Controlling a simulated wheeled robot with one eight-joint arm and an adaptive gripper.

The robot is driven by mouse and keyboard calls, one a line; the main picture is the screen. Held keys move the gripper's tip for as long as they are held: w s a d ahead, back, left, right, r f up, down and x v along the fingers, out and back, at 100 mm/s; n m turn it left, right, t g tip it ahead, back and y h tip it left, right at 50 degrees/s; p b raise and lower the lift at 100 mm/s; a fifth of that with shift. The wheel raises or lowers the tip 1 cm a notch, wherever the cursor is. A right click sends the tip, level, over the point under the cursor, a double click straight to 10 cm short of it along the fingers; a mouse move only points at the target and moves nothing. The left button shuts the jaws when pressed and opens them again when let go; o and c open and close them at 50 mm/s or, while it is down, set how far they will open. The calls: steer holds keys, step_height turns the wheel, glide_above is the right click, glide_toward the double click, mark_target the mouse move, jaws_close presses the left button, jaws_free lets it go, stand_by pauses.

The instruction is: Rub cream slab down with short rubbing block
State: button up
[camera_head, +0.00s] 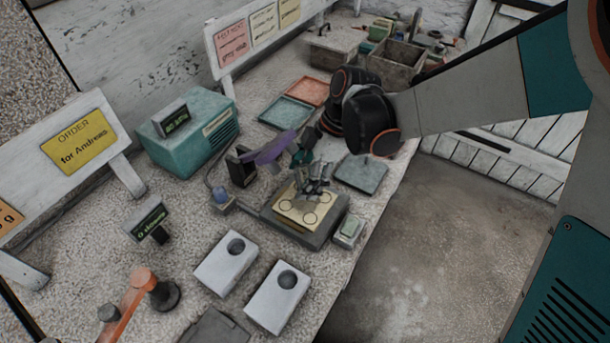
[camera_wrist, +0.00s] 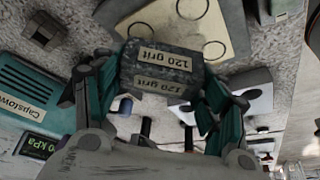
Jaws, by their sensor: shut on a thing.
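The cream slab (camera_head: 288,213) lies flat on a dark grey base on the bench. It carries drawn dark circles, which also show on the slab in the wrist view (camera_wrist: 192,14). My gripper (camera_head: 312,188) is above the slab's far part, pointing down. In the wrist view my gripper (camera_wrist: 160,78) is shut on a dark speckled rubbing block (camera_wrist: 150,62), one finger on each side. The block is labelled "120 grit" on two faces. It overlaps the slab's edge in that view; I cannot tell whether they touch.
Two white blocks with round holes (camera_head: 226,262) stand in front. A teal machine (camera_head: 190,133) is at left. Teal (camera_head: 286,112) and orange (camera_head: 309,91) trays lie behind. The bench's right edge is close.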

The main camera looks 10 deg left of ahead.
steer(key=shift+a+r, duration=0.15)
steer(key=shift+a, duration=0.05)
